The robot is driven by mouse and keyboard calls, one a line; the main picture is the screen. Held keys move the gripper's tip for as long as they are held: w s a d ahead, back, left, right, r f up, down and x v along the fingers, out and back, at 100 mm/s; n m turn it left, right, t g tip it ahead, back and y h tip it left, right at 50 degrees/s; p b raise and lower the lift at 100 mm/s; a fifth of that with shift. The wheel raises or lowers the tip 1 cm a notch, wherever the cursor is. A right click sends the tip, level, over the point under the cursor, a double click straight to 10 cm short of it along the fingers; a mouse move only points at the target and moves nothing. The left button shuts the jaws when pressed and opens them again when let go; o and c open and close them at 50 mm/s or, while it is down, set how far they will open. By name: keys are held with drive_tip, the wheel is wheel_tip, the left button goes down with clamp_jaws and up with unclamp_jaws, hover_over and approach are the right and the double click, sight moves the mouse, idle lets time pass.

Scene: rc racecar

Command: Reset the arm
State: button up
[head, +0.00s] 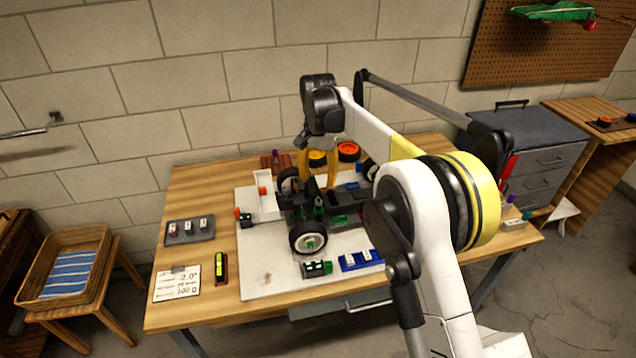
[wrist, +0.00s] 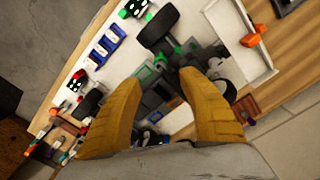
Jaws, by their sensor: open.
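My gripper (head: 320,168) hangs over the workbench, above the RC car (head: 318,208) near the back of the white mat (head: 262,270). Its yellow fingers point down and stand apart. In the wrist view the open fingers of my gripper (wrist: 160,95) frame part of the dark chassis of the car (wrist: 160,75), with nothing clearly held between them. My white arm covers the right part of the car and mat. I cannot tell whether the fingertips touch the car.
A grey tray (head: 190,231), a paper card (head: 177,284) and a small level (head: 220,267) lie left on the bench. Orange discs (head: 348,150) are behind the car. A grey drawer cabinet (head: 530,150) stands right. Space above the bench's left is clear.

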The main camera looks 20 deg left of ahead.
drive_tip(key=s+d+r+t, duration=0.1)
drive_tip(key=s+d+r, duration=0.2)
drive_tip(key=d+r, duration=0.4)
drive_tip(key=s+d+r+t+y, duration=0.1)
drive_tip(key=s+d+r, duration=0.25)
drive_tip(key=d, duration=0.65)
drive_tip(key=s+d+r+t, duration=0.1)
drive_tip(key=s+d+r, duration=0.2)
drive_tip(key=d+r, duration=0.4)
drive_tip(key=s+d+f+t, duration=0.2)
drive_tip(key=s+d+f, duration=0.2)
drive_tip(key=s+d, duration=0.4)
drive_tip(key=s+d+f+t+h, duration=0.1)
drive_tip(key=s+d+f, duration=0.3)
drive_tip(key=s+d, duration=0.5)
drive_tip(key=s+t, duration=0.1)
drive_tip(key=s, duration=0.3)
